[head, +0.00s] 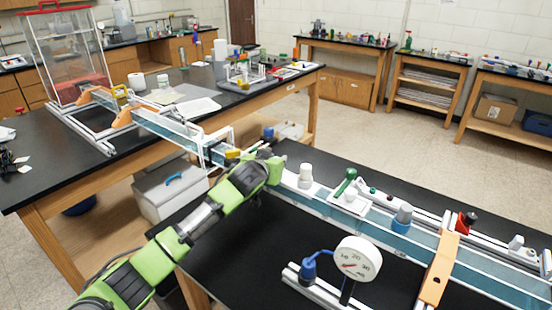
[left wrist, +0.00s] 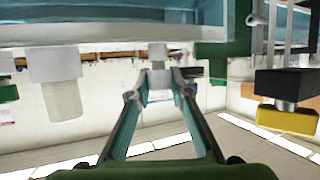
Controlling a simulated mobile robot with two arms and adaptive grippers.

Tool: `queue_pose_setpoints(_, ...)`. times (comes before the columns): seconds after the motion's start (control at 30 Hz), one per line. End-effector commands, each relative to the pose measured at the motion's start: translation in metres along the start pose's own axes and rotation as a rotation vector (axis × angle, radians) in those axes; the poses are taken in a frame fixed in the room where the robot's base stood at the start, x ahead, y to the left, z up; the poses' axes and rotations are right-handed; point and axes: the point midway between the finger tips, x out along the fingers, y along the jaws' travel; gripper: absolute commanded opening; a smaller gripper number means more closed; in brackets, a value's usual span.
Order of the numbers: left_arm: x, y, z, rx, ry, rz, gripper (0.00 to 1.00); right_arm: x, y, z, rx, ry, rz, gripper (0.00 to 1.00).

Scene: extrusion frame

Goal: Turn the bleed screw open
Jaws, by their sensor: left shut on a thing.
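In the head view the gripper hides the screw. How far the screw is turned cannot be told. My right gripper is not in view.
A white capped cylinder (head: 305,175) stands close to the gripper; a yellow and black part (left wrist: 287,115) is on its other side. A round gauge (head: 358,258), a green-handled valve (head: 345,183) and a grey-blue knob (head: 403,217) stand farther right. Black bench top (head: 235,228) is clear in front.

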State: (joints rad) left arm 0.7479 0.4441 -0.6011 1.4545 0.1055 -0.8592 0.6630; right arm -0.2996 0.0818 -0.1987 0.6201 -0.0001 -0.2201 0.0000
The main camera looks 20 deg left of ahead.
Motion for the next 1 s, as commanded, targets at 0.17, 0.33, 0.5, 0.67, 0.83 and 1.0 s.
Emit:
queue_pose_setpoints(0.17, 0.002, 0.004, 0.004, -0.064, -0.004, -0.134, 0.0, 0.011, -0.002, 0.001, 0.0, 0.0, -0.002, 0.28)
queue_pose_setpoints(0.33, 0.002, 0.003, 0.005, -0.113, -0.005, -0.259, 0.0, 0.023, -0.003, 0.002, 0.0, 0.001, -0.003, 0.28)
queue_pose_setpoints(0.5, 0.002, 0.002, 0.005, -0.149, -0.005, -0.357, 0.0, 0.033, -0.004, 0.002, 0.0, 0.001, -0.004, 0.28)
queue_pose_setpoints(0.67, 0.002, 0.001, 0.004, -0.172, -0.004, -0.418, 0.0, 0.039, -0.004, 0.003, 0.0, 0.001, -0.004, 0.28)
queue_pose_setpoints(0.83, 0.001, 0.0, 0.003, -0.185, -0.005, -0.453, 0.0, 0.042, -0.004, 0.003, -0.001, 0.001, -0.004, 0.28)
queue_pose_setpoints(1.0, 0.001, 0.0, 0.002, -0.189, -0.004, -0.465, 0.0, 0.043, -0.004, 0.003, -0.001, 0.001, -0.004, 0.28)
